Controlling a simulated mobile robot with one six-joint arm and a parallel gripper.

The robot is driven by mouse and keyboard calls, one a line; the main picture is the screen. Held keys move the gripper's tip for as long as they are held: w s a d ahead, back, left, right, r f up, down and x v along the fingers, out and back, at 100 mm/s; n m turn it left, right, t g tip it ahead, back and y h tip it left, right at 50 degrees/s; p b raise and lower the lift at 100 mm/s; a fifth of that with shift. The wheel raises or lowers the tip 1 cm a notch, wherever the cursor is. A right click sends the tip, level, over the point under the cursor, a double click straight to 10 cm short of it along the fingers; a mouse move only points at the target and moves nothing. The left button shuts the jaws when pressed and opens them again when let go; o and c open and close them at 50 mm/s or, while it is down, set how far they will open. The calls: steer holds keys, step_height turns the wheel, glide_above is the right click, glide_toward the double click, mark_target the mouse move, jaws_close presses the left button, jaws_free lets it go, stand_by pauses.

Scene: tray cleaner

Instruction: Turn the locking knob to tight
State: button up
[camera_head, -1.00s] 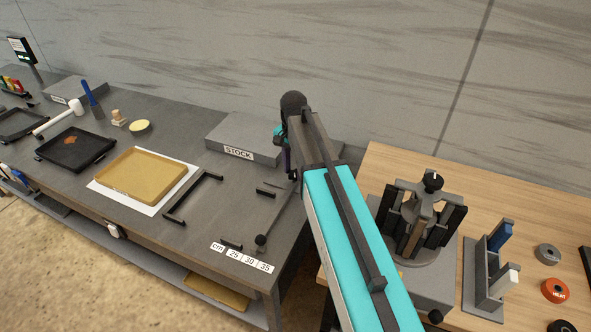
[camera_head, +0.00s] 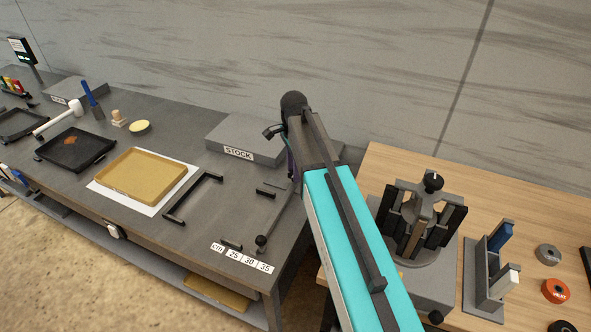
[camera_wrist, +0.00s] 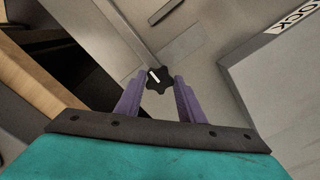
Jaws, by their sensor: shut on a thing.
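The locking knob (camera_wrist: 158,80) is black and lobed with a white pointer line, seen in the wrist view. Its line tilts from upper left to lower right. The purple fingers of my gripper (camera_wrist: 160,82) are shut on it, one on each side. In the head view my arm hides the knob and most of my gripper; only a sliver of purple finger shows beside the arm. Whether the knob stands at tight cannot be read.
The grey STOCK block (camera_head: 240,140) lies close beside my arm. A black bracket (camera_head: 195,195) and a yellow tray (camera_head: 145,176) are farther left. A dark clamp fixture (camera_head: 425,215) stands on the wooden table at right.

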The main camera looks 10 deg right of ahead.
steer(key=shift+d, duration=0.1)
steer(key=o, duration=1)
steer(key=shift+o, duration=0.2)
steer(key=shift+r, duration=0.2)
step_height(320, 180, up, 14)
steer(key=b, duration=0.3)
steer(key=shift+f, duration=0.25)
